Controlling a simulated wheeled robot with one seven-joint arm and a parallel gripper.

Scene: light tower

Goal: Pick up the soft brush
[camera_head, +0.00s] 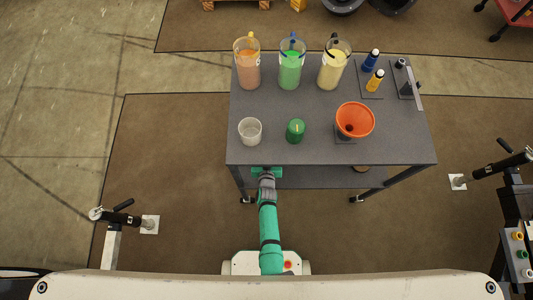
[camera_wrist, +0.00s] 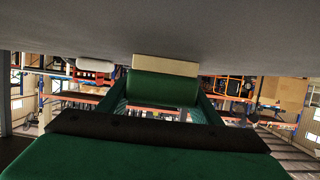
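In the wrist view, a green rounded body (camera_wrist: 163,88) with a cream block (camera_wrist: 165,65) against the grey surface looks like the soft brush. My gripper (camera_wrist: 162,108) has its two green fingers spread on either side of it. I cannot tell whether they touch it. In the head view, my gripper (camera_head: 267,172) is at the table's front edge, left of the middle. I cannot make out the brush there; the tabletop or my gripper may hide it.
The grey table (camera_head: 270,110) carries colored jugs (camera_head: 290,68), a clear cup (camera_head: 250,131), a green cylinder (camera_head: 295,131) and an orange funnel (camera_head: 355,120). A lower shelf (camera_head: 315,180) shows beneath. A white object (camera_wrist: 95,65) is beside the brush in the wrist view.

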